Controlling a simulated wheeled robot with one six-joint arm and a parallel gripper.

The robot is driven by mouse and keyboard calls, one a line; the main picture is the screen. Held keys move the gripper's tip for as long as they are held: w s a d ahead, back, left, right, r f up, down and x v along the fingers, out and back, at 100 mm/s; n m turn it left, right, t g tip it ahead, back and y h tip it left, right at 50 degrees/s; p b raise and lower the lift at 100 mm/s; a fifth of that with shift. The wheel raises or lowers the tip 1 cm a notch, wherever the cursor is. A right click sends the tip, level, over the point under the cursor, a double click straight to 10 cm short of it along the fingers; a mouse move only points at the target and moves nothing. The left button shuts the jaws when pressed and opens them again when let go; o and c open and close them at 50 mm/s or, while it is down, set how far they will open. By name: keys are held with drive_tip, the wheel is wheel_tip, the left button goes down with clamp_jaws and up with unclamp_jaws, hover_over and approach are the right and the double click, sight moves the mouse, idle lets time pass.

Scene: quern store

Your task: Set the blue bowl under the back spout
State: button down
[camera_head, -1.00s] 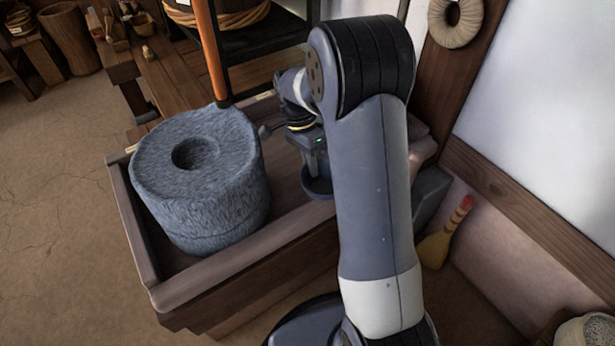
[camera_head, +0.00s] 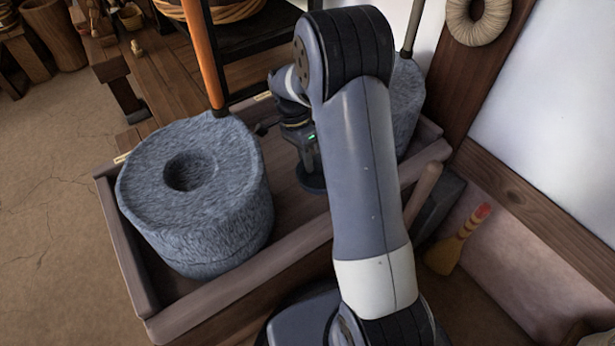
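The blue bowl (camera_head: 312,184) shows as a small dark slate-blue round shape under my gripper (camera_head: 309,168), over the trough floor. My gripper points down and appears shut on the bowl; my arm and wrist hide part of both, and the fingertips are hard to make out. The large grey stone quern (camera_head: 195,195) stands in the left part of the wooden trough (camera_head: 240,287). A second grey stone quern (camera_head: 406,105) stands at the trough's back right, mostly behind my arm. I cannot make out a spout on either quern.
A wooden bench (camera_head: 160,80) and a dark rack (camera_head: 265,45) stand beyond the trough. Open floor lies left.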

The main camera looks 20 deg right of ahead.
wheel_tip(320, 180, down, 5)
drive_tip(key=shift+f+b, duration=0.1)
drive_tip(key=shift+b, duration=0.75)
drive_tip(key=c, duration=1.6)
unclamp_jaws()
drive_tip(key=p+v, duration=0.4)
drive_tip(key=v, duration=0.8)
